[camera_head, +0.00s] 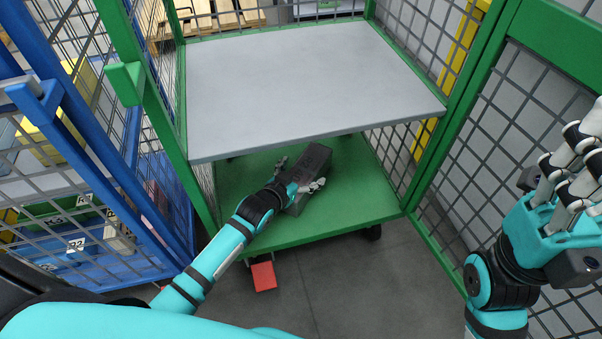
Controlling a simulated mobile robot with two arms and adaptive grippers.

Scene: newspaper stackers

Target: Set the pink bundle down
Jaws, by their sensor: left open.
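A dark grey, box-shaped bundle (313,162) lies on the green lower deck (352,196) of the cart, under its grey shelf. No pink shows on it, and I see no clearly pink bundle elsewhere. My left gripper (299,178) is at the near part of the dark bundle, its fingers open and spread to either side of it. Whether the fingers touch it I cannot tell. My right gripper (572,168) is raised at the right edge, away from the bundle, with nothing visible in it; its fingertips are partly cut off.
Green mesh sides (428,160) close in the cart, and a blue mesh cage (120,190) with labelled boxes stands left. A red pedal (264,276) sticks out at the cart's front. The floor in front is clear.

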